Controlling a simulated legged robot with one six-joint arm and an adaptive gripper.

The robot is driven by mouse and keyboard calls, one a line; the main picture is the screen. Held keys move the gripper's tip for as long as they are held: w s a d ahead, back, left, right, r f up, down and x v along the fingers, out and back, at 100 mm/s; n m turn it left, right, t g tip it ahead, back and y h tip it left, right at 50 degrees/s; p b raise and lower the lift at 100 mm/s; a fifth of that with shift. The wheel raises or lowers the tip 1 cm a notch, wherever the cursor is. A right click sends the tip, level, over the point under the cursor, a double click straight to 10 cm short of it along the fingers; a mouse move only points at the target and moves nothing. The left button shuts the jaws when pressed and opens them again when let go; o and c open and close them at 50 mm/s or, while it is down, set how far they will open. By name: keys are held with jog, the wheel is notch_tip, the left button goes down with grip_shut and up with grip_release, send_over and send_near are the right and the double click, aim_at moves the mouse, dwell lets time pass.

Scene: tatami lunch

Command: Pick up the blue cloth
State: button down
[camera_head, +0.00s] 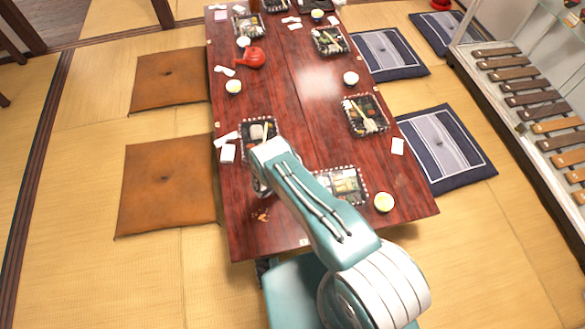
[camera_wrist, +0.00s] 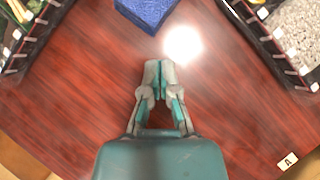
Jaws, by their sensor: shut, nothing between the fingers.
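The blue cloth (camera_wrist: 148,10) shows in the wrist view as a folded, textured dark blue piece at the top edge, partly cut off by the frame. It lies on the red-brown wooden table (camera_wrist: 90,95), which is also in the head view (camera_head: 285,120). My gripper (camera_wrist: 159,72) is shut and empty, its fingertips together over bare table. The cloth is beyond the fingertips and slightly to the left, apart from them. In the head view I cannot make out the cloth or the gripper; my arm covers that part of the table.
Black food trays flank the cloth in the wrist view, one at left (camera_wrist: 14,66) and one at right (camera_wrist: 262,40). A label marked A (camera_wrist: 287,161) lies near the table edge. In the head view a yellowish cup (camera_head: 384,202) stands at right; cushions (camera_head: 168,185) surround the table.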

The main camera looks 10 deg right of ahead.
jog(key=w+d, duration=0.6)
jog(key=shift+w+d+f, duration=0.1)
jog(key=shift+d+f, duration=0.1)
jog(key=shift+a+f, duration=0.1)
jog(key=shift+f, duration=0.45)
jog(key=shift+s+f, duration=0.1)
jog(key=shift+s, duration=0.1)
